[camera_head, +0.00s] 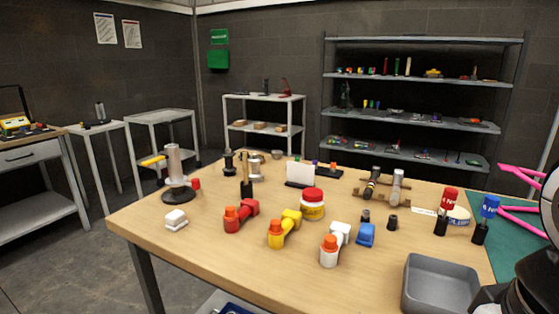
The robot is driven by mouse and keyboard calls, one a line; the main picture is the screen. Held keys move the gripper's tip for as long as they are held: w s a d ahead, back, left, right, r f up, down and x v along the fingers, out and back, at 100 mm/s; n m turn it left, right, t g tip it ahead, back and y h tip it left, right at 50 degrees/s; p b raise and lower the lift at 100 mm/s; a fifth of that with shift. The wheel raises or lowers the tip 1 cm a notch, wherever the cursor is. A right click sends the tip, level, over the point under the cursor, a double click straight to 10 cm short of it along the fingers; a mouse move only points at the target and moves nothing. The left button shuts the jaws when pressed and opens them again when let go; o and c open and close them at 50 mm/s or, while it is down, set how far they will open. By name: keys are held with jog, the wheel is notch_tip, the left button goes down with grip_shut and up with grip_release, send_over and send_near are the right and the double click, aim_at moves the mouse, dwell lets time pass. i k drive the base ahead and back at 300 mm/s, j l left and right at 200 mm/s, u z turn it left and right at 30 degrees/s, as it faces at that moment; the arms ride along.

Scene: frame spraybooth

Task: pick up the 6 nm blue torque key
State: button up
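The blue torque key (490,207) stands upright on the work table near its right side. It has a blue cap with small white lettering and a black lower part. My gripper (501,185) enters from the right edge with two pink fingers spread apart and nothing between them. The lower finger appears just right of the blue key in the picture, overlapping its outline area. I cannot tell the depth between them or whether they touch. The rest of my gripper is cut off by the frame edge.
A grey tray (437,262) lies in front, and a green mat (514,243) lies at right. Several spray tools stand further left.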

aim_at(491, 204)
jog(key=z, duration=0.75)
jog(key=k+j+z, duration=0.2)
jog(key=z, duration=0.2)
jog(key=k+j+z, duration=0.25)
jog(key=j+z, duration=0.15)
